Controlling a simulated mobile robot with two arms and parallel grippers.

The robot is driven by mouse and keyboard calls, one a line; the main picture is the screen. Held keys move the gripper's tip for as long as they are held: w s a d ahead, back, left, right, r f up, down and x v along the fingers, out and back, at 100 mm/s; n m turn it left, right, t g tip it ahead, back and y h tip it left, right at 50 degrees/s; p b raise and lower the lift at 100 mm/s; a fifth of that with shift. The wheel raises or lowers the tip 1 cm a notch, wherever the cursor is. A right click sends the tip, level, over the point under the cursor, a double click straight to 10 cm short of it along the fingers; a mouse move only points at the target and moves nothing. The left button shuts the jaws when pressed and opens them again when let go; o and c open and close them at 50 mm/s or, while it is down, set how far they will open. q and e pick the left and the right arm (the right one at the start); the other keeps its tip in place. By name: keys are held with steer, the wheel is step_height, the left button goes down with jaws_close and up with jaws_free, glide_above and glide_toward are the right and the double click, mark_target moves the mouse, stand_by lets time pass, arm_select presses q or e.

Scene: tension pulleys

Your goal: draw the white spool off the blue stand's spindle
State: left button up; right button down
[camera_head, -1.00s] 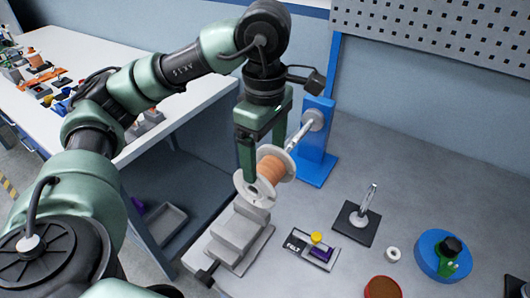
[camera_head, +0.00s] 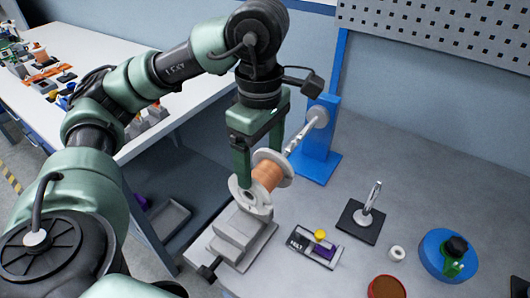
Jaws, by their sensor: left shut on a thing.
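The white spool (camera_head: 286,181), wound with copper-orange wire (camera_head: 267,176), is in the middle of the head view, tilted, its near flange facing the lower left. My left gripper (camera_head: 261,168) comes from above and is shut on the spool. One finger shows at the spool's left; the other is partly hidden behind it. The blue stand (camera_head: 320,150) is upright behind and to the right. Its pale spindle (camera_head: 301,138) slants down toward the spool's far flange. Much of the spindle is bare; I cannot tell if its tip is still inside the spool. My right gripper is not in view.
A grey stepped vise-like block (camera_head: 240,235) sits just below the spool. To the right are a labelled tray (camera_head: 313,249), a black base with an upright metal pin (camera_head: 361,221), a small white ring (camera_head: 397,253), a blue disc (camera_head: 436,262) and a red-brown round dish (camera_head: 386,288).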

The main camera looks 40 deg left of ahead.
arm_select(q)
steer(key=shift+s, duration=0.35)
steer(key=shift+s, duration=0.1)
steer(key=shift+s+d, duration=0.15)
steer(key=shift+s, duration=1.75)
